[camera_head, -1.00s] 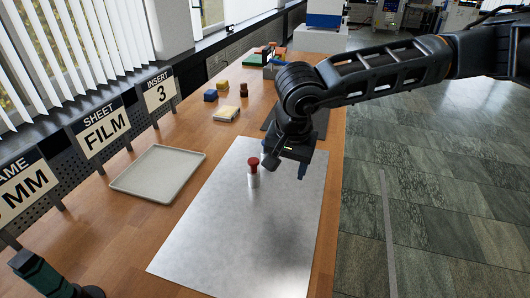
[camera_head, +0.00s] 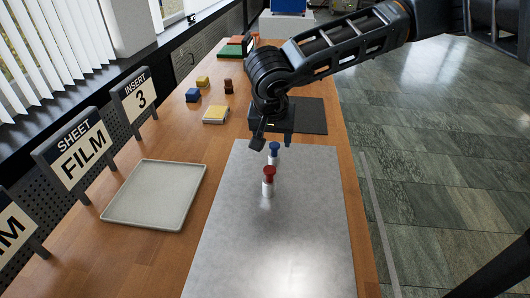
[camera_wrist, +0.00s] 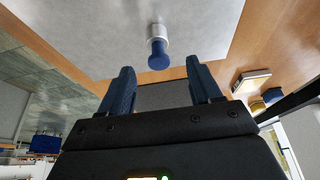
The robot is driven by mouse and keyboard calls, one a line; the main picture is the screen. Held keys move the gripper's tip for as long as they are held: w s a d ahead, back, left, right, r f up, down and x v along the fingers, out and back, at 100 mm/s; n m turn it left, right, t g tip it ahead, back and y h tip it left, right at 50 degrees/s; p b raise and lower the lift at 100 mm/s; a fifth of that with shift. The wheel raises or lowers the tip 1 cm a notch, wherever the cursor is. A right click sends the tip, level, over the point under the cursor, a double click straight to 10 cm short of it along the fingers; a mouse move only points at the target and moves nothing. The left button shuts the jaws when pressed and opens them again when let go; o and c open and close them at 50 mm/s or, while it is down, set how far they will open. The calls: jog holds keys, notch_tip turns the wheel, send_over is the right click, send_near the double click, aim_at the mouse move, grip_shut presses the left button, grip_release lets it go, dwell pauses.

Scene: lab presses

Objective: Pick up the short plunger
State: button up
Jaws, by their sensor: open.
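Two plungers with white bodies stand upright on a silver metal sheet (camera_head: 280,245). The red-capped plunger (camera_head: 268,181) is nearer in the head view. The blue-capped plunger (camera_head: 274,152) stands just behind it, close to my gripper (camera_head: 271,137). Which is shorter is hard to tell. In the wrist view, the blue-capped plunger (camera_wrist: 158,46) appears just past the tips of my gripper (camera_wrist: 161,80), roughly centred between the two spread fingers. The gap between the fingers is empty. The red plunger does not show in the wrist view.
A pale tray (camera_head: 155,194) lies left of the sheet. A dark mat (camera_head: 312,116) lies behind the sheet, partly under my gripper. Yellow (camera_head: 215,114), blue (camera_head: 193,95) and brown (camera_head: 228,86) items stand at back left. Sign stands (camera_head: 74,148) line the left edge.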

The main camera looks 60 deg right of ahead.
aim_at(274, 145)
jog(key=shift+d+p+x, duration=0.15)
jog(key=shift+p+x, duration=0.35)
jog(key=shift+x, duration=1.25)
jog(key=shift+d+p+x, duration=0.15)
jog(key=shift+p+x, duration=0.3)
jog(key=shift+x, duration=1.3)
jog(key=shift+r, duration=0.1)
jog(key=c, duration=1.1)
jog(key=shift+r, duration=0.1)
jog(key=shift+c, duration=0.2)
